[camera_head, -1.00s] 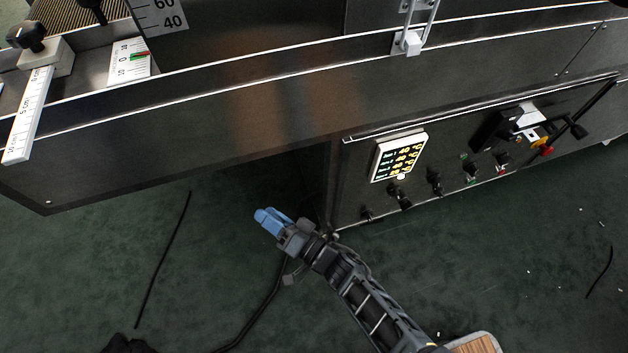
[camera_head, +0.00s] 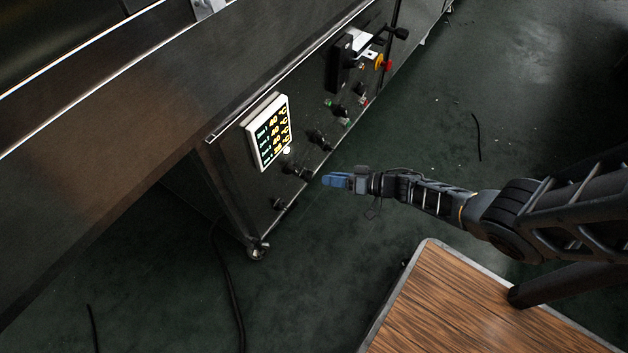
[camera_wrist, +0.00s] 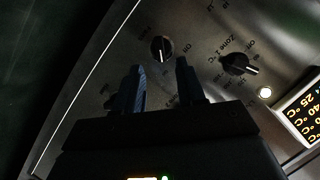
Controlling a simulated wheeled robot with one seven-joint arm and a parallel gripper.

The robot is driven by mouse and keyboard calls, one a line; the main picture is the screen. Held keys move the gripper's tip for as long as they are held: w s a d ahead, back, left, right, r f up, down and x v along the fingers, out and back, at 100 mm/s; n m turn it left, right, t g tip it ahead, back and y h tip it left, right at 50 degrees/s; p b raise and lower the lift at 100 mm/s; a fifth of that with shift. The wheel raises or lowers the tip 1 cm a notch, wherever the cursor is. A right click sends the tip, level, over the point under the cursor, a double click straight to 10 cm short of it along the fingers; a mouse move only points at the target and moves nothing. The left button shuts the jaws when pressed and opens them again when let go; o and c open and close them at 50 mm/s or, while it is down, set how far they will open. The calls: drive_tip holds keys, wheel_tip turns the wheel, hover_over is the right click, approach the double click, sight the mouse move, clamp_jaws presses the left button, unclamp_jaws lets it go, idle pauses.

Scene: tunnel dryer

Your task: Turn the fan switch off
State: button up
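The dark control panel (camera_head: 235,170) of the dryer carries a row of black knobs. In the wrist view, one black knob (camera_wrist: 162,48) with a pale pointer line has short labels on both sides; it looks like the fan switch, but the text is too blurred to be sure. It lies just beyond the gap between my fingertips. In the head view my gripper (camera_head: 330,180) is in front of the panel, pointing left towards the knobs.
A lit temperature display (camera_head: 270,132) is on the panel left of the knobs. A black box (camera_head: 342,62) and a red and yellow switch (camera_head: 383,64) are farther along. A wood-topped surface (camera_head: 470,300) is below my arm. Dark cables (camera_head: 228,280) lie on the green floor.

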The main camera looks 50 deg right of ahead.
sight(308, 176)
drive_tip(key=shift+b+x, duration=1.7)
drive_tip(key=shift+x, duration=1.25)
drive_tip(key=shift+a, duration=0.1)
drive_tip(key=shift+c, duration=0.2)
clamp_jaws()
